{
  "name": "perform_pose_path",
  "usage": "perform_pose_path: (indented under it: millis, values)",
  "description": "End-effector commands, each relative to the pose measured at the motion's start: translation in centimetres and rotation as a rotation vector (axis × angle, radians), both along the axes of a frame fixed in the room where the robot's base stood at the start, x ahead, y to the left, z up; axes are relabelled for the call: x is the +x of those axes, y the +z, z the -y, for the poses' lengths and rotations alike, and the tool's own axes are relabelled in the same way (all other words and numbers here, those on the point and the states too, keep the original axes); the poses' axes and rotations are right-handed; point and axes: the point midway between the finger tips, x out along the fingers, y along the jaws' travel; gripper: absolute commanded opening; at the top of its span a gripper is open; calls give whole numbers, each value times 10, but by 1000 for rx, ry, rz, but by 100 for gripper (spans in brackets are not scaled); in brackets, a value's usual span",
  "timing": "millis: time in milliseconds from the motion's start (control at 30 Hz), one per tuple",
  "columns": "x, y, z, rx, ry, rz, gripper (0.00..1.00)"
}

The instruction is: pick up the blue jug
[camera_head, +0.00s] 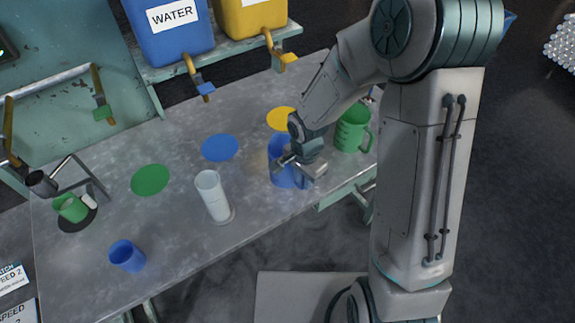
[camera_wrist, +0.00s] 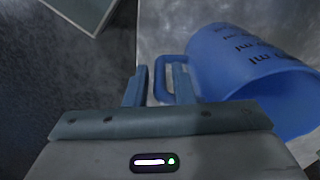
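The blue jug (camera_head: 279,149) stands on the grey table near its front right edge, partly hidden behind my gripper (camera_head: 302,168). In the wrist view the blue jug (camera_wrist: 250,65) fills the right side, with dark printed markings on its wall and its handle towards my fingers. My gripper (camera_wrist: 160,84) has its two fingers apart. The upright bar of the handle shows between them, and the right finger appears to be within the handle loop. A gap shows beside the left finger; I cannot tell whether the right finger touches the handle.
A green jug (camera_head: 351,129) stands close to the right of my gripper. A clear glass cylinder (camera_head: 214,196), a small blue cup (camera_head: 127,256) and a green cup (camera_head: 71,208) stand further left. Flat coloured discs, such as the blue one (camera_head: 220,148), lie behind. Dispensers (camera_head: 172,30) stand at the back.

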Motion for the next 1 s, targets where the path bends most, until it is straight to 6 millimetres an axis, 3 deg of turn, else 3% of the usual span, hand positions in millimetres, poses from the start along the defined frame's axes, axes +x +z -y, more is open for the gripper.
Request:
perform_pose_path:
  millis: [100,167,200,667,867,1000]
  values:
    - [0,0,0,0,0,0,20]
    - [0,0,0,0,0,0,3]
    - [0,0,0,0,0,0,0]
    - [1,5,0,0,-2,3,0]
    - [1,24,0,1,-3,5,0]
    - [-4,46,5,-1,-4,6,0]
